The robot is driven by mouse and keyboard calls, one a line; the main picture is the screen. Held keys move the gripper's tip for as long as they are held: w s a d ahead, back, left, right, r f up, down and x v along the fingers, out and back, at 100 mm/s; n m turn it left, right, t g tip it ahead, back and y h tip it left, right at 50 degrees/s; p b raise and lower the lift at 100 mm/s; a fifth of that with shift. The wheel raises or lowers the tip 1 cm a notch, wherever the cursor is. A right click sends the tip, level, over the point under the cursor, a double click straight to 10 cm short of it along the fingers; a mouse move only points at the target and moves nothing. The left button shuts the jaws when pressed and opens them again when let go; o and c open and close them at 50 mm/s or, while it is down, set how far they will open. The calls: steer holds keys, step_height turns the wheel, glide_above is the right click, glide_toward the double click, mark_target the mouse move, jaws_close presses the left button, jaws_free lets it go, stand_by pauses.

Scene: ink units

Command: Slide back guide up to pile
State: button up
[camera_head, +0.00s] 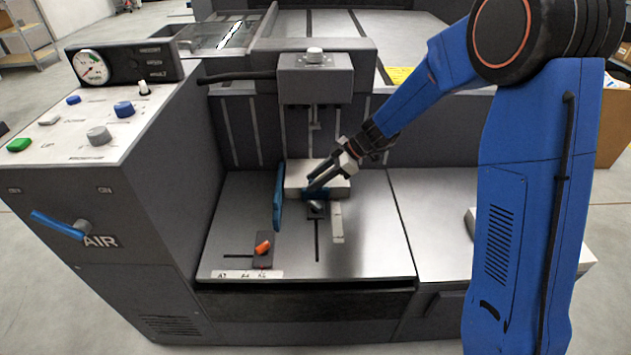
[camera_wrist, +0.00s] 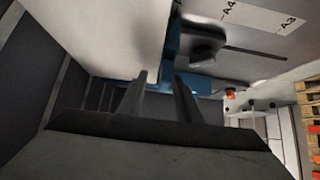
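The pile (camera_head: 295,178) is a white block of sheets on the steel table; it fills the upper left of the wrist view (camera_wrist: 95,35). The back guide (camera_head: 322,196) is a low blue piece at the pile's front side, with a grey knob (camera_head: 316,207) over a slot. In the wrist view the blue guide (camera_wrist: 172,58) is close along the pile's edge; I cannot tell whether they touch. My gripper (camera_head: 328,178) is over the pile's front part, partly hiding pile and guide. Its fingers (camera_wrist: 161,77) are apart with nothing visible between them.
A tall blue side guide (camera_head: 278,198) stands left of the pile. An orange knob (camera_head: 263,246) on a dark plate is at the table's front left. A light metal strip (camera_head: 338,222) lies right of the slot. A press head (camera_head: 316,75) hangs behind the pile. The table's front right is clear.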

steer(key=shift+s, duration=0.1)
steer(key=v, duration=1.7)
steer(key=shift+r, duration=0.15)
steer(key=shift+d, duration=0.1)
steer(key=s+d+r+m+t+h, duration=0.1)
steer(key=s+d+m+t+h, duration=0.1)
steer(key=s+d+m, duration=0.4)
steer(key=s+d+r+m+t+h, duration=0.1)
steer(key=s+d+m+h, duration=0.3)
steer(key=s, duration=1.3)
steer(key=s+d+r+m+t+h, duration=0.2)
steer(key=s+d+r+m+h, duration=0.1)
steer(key=s+d+m, duration=0.6)
steer(key=s+d, duration=0.2)
steer(key=d, duration=0.1)
steer(key=shift+s+t, duration=0.3)
steer(key=shift+s, duration=0.05)
